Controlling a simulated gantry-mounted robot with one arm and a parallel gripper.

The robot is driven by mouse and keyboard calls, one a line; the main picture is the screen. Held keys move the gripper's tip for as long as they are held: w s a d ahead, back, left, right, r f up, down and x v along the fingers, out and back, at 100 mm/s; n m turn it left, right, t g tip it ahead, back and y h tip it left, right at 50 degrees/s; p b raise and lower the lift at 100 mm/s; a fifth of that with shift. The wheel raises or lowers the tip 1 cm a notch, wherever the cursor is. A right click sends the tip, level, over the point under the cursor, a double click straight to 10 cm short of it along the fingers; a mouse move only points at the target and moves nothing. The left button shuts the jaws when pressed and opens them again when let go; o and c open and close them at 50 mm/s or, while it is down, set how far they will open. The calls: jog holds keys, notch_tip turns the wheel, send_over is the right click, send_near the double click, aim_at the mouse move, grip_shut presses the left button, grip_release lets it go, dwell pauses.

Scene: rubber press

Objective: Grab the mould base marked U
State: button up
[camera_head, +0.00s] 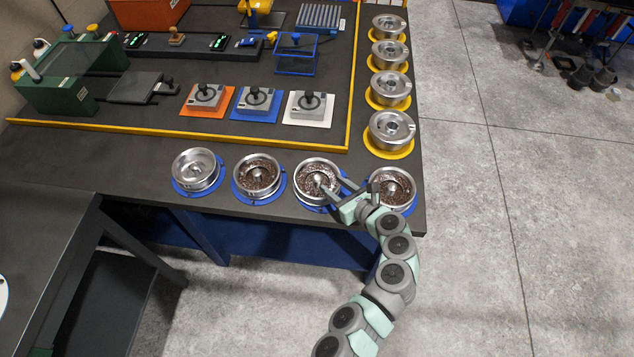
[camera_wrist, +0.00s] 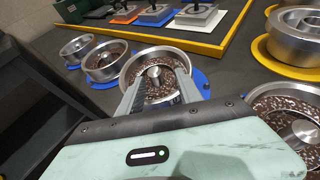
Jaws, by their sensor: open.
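Several round silver mould bases stand in a front row on blue mats; I can read no letter U on any of them. My gripper (camera_head: 333,186) is open at the third base from the left (camera_head: 318,172), which holds dark speckled granules and has a central post. In the wrist view this base (camera_wrist: 133,66) lies straight ahead. The fingers of my gripper (camera_wrist: 158,80) point over its near side, one toward each side of the post (camera_wrist: 153,72), and partly cover the base. I cannot tell whether they touch it. My gripper looks empty.
A filled base (camera_head: 390,184) stands right beside my gripper. Left are another filled base (camera_head: 258,174) and an empty-looking one (camera_head: 195,168). Lidded round moulds (camera_head: 390,128) line the right edge on yellow mats. A low yellow rail (camera_head: 200,136) runs behind the row.

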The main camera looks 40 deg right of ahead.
aim_at(320, 178)
jog(key=shift+a+b+x, duration=0.15)
jog(key=shift+b+x, duration=0.05)
jog(key=shift+x, duration=1.3)
jog(key=shift+a+b+x, duration=0.2)
jog(key=shift+x, duration=1.3)
jog(key=shift+f, duration=0.15)
jog(key=shift+c, duration=0.3)
grip_shut()
